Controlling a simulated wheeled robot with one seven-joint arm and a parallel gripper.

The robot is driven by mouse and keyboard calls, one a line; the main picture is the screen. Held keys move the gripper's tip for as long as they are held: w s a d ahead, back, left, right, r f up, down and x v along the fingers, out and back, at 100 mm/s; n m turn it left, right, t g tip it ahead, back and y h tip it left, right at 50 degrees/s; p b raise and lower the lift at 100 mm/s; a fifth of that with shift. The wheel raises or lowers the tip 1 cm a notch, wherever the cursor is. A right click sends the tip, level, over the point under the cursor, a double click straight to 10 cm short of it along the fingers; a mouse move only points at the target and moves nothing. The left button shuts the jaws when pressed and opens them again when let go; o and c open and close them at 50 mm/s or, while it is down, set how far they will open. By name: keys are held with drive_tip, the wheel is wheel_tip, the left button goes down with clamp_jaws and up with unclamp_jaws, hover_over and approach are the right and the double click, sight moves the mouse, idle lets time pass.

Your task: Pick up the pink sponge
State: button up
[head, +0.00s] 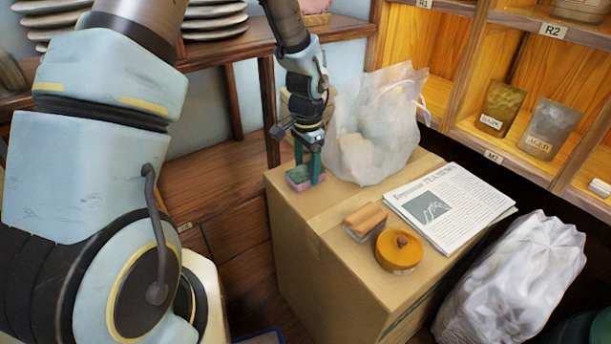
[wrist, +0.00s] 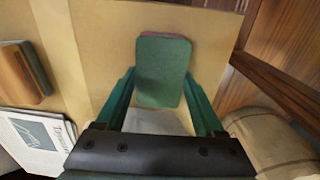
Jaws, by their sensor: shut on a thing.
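The pink sponge (head: 299,179) has a green scouring face on top and a pink body below. It lies at the left corner of the cardboard box top. In the wrist view the sponge (wrist: 162,72) shows its green face between the fingers, with a thin pink edge at the far end. My gripper (head: 308,165) reaches down over the sponge, one finger on each side. It also shows in the wrist view (wrist: 163,92), shut on the sponge. I cannot tell whether the sponge is lifted clear of the box.
A silver bag (head: 510,285) stands at lower right. Shelves (head: 515,150) hold pouches at right.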

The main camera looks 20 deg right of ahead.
sight(307, 170)
drive_tip(key=shift+r, duration=5)
